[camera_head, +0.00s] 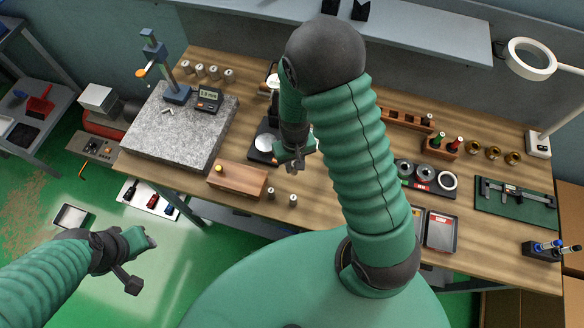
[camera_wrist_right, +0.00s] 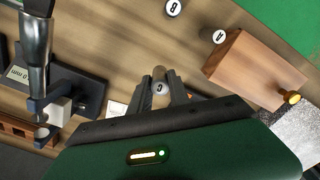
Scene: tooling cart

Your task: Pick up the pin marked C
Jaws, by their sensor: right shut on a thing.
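The pin marked C (camera_wrist_right: 160,88) is a small metal cylinder with a white lettered top, between the fingers of my right gripper (camera_wrist_right: 164,92) in the right wrist view. The fingers are shut on it. In the head view my right gripper (camera_head: 296,166) is over the bench, right of the wooden block; the pin cannot be made out clearly there. Pin A (camera_wrist_right: 219,37) and pin B (camera_wrist_right: 173,8) stand apart from the gripper. They also show in the head view, A (camera_head: 270,190) beside the block and B (camera_head: 293,200) nearer the front edge. My left gripper (camera_head: 147,240) is left of the bench.
The wooden block (camera_head: 240,180) with a brass knob lies close to the gripper. A granite plate (camera_head: 180,130) with a gauge stand is at left. Trays (camera_head: 441,230) and a caliper (camera_head: 515,192) lie at right.

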